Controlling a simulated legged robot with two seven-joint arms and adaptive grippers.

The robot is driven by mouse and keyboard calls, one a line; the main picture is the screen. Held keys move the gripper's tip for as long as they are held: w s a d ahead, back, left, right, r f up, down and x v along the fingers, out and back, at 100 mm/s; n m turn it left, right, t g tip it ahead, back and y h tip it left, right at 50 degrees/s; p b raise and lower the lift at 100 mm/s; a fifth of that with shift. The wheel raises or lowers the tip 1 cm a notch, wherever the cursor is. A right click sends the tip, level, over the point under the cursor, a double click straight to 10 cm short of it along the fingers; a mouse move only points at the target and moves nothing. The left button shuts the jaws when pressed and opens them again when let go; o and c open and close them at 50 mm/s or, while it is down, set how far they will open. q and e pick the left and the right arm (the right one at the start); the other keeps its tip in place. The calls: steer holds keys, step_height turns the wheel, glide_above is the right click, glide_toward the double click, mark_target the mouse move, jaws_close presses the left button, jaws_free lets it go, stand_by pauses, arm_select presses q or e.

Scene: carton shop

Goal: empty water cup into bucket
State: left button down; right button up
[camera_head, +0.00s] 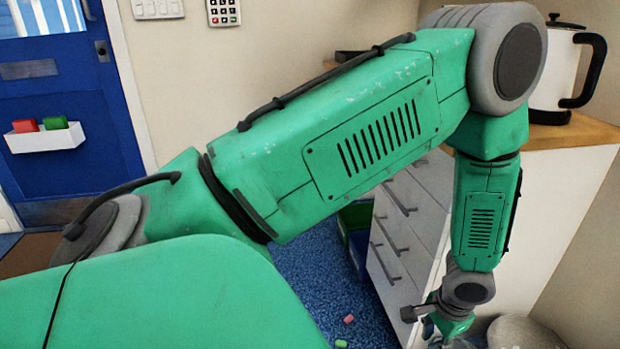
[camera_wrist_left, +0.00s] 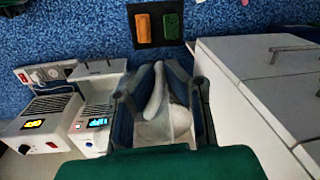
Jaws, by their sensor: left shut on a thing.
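My left gripper (camera_head: 447,333) hangs low at the bottom edge of the head view, beside the white drawer unit. In the left wrist view, the fingers of the same gripper (camera_wrist_left: 163,92) are closed around a pale, translucent thing (camera_wrist_left: 166,122), which looks like the water cup. The fingers hide part of it, and I cannot tell how much water is inside. A pale grey rounded thing (camera_head: 522,334), possibly the bucket, is cut off at the bottom right of the head view, just right of the gripper. My right gripper is out of view.
The white drawer unit (camera_head: 408,222) stands close by the arm, with a white kettle-like pot (camera_head: 556,70) on its wooden top. Two small machines with lit displays (camera_wrist_left: 92,122) are left of the gripper. Small blocks (camera_head: 348,319) lie on the blue floor.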

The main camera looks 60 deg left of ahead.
arm_select(q)
steer(key=s+a+f+b, duration=0.4)
steer(key=a+f, duration=1.2)
steer(key=s+a+f+b, duration=0.1)
steer(key=s+a+f, duration=0.4)
steer(key=a, duration=0.4)
steer(key=s+a+f+n+h+b, duration=0.1)
steer(key=s+a+f, duration=0.4)
steer(key=s+a, duration=0.3)
steer(key=shift+a+f, duration=0.15)
steer(key=shift+a, duration=0.2)
steer(key=shift+s, duration=0.1)
